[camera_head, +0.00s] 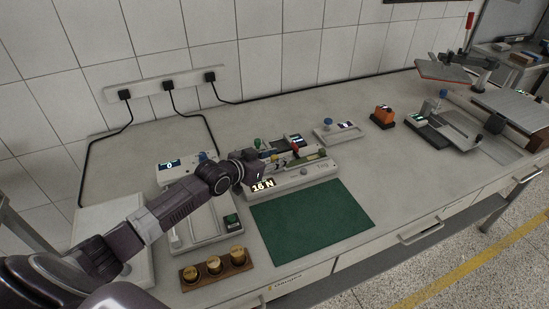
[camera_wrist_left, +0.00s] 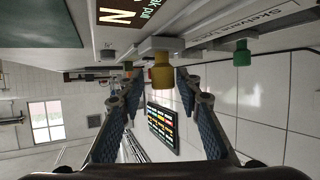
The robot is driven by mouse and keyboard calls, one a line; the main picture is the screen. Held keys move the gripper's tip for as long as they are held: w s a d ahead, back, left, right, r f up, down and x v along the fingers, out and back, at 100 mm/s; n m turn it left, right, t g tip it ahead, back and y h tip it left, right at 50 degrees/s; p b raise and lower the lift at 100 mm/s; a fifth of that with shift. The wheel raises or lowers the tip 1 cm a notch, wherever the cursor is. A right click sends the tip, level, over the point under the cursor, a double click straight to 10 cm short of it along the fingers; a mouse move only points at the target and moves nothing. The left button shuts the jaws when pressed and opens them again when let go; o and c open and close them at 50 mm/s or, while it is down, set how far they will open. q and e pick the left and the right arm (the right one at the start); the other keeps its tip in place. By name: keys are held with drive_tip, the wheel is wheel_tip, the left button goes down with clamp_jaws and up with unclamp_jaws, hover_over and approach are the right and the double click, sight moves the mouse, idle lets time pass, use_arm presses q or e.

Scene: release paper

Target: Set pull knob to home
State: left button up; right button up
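A grey test device (camera_head: 310,177) stands behind the green mat, with a lit display (camera_head: 262,186) reading "16 N". In the left wrist view, part of that display (camera_wrist_left: 124,12) shows "pull" and "N". A yellow knob (camera_wrist_left: 162,72) sticks out near it, and a green knob (camera_wrist_left: 242,53) sits to the right. My left gripper (camera_head: 250,166) is at the left end of the device. In the left wrist view my left gripper (camera_wrist_left: 160,76) is open, its fingertips on either side of the yellow knob with gaps visible. The yellow knob is hidden in the head view. My right gripper is not in view.
A green mat (camera_head: 312,222) lies in front of the device. A wooden block with brass weights (camera_head: 215,264) is at the front left. Another device with a blue knob (camera_head: 336,133) and an orange box (camera_head: 383,116) stand further right. Bench space right of the mat is clear.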

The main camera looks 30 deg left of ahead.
use_arm(q)
drive_tip(key=shift+s+a, duration=0.15)
drive_tip(key=shift+s, duration=0.3)
drive_tip(key=v, duration=1.1)
drive_tip(key=shift+r, duration=0.2)
